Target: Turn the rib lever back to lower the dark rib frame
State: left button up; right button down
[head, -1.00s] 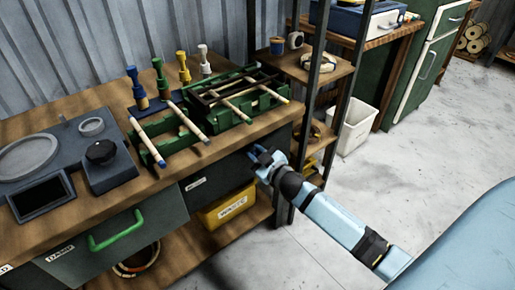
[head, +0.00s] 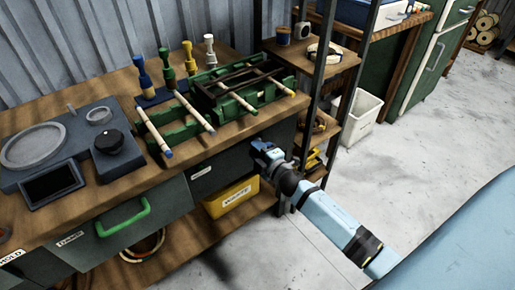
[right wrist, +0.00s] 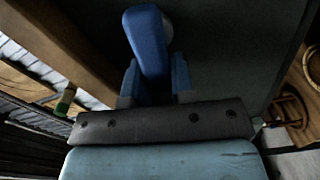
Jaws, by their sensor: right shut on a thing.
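The rib lever (right wrist: 148,40) is a blue bar that fills the upper middle of the right wrist view. My right gripper (right wrist: 154,72) is shut on it, one finger on each side. In the head view my right gripper (head: 261,150) is at the front face of the bench, below the green rack's right end. The lever is hard to make out there. The dark rib frame (head: 226,76) sits over the green rack on the bench top, with pale rods lying across it. Its exact height above the rack cannot be told. My left gripper is not in view.
Green rack pieces (head: 178,137) with pale rods stand on the wooden bench (head: 110,85). Several coloured-handled tools (head: 165,66) stand behind. A yellow bin (head: 231,197) is on the lower shelf. A dark shelf post (head: 318,85) rises right of the gripper.

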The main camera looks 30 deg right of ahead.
jog(key=shift+f+n, duration=0.25)
jog(key=shift+n, duration=0.65)
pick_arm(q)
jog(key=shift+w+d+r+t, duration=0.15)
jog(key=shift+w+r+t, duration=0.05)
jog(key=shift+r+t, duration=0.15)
pick_arm(e)
jog(key=shift+f+n, duration=0.1)
jog(key=shift+n, duration=0.2)
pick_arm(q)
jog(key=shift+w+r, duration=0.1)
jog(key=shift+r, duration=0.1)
pick_arm(e)
jog(key=c, duration=1)
grip_release()
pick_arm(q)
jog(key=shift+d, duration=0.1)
pick_arm(e)
jog(key=shift+o, duration=0.2)
jog(key=shift+s, duration=0.1)
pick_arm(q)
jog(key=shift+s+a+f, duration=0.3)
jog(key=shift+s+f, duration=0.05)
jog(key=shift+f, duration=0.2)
pick_arm(e)
jog(key=s+d, duration=0.1)
jog(key=s, duration=1.2)
jog(key=shift+s, duration=0.3)
